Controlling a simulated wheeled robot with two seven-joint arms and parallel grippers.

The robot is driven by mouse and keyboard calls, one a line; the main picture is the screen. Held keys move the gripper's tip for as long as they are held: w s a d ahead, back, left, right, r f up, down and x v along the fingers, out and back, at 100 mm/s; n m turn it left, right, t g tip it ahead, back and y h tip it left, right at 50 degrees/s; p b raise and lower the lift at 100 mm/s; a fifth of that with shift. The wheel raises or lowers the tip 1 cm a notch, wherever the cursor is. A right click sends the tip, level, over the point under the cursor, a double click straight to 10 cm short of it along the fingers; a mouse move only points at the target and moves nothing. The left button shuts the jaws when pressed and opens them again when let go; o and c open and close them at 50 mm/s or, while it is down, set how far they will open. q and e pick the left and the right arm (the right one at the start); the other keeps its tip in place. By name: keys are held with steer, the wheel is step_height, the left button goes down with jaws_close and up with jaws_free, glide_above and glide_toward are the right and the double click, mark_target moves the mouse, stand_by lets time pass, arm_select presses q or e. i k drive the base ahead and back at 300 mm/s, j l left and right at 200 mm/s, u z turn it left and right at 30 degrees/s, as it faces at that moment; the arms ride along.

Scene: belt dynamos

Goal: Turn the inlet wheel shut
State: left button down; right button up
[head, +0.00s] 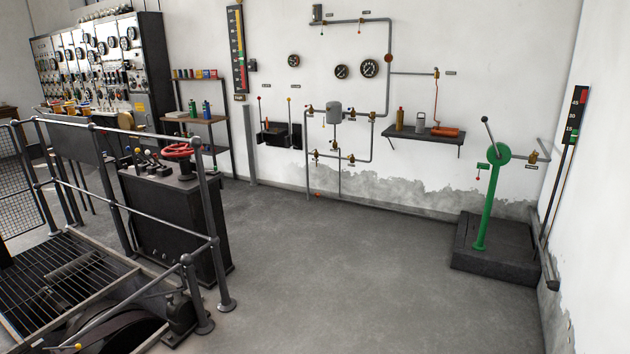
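A red handwheel (179,151) sits on top of a dark control cabinet (170,222) at the left, behind a metal railing. It looks like the only large wheel in view. Its label, if any, is too small to read, so I cannot tell for sure that it is the inlet wheel or how far it is turned. Neither of my grippers is in the head view.
The railing (150,220) stands around the cabinet and a floor grating (60,270). A green hand pump (488,200) stands on a dark plinth (490,262) at the right. Pipes and a shelf (425,135) line the back wall. The middle floor is clear.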

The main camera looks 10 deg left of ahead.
mark_target(182, 145)
steer(key=i+j+u, duration=0.35)
steer(key=i, duration=0.4)
steer(key=i+l+u, duration=0.1)
steer(key=i+u, duration=0.2)
steer(key=i, duration=0.4)
steer(key=i+l+u, duration=0.15)
steer(key=i+u, duration=0.2)
steer(key=i, duration=0.45)
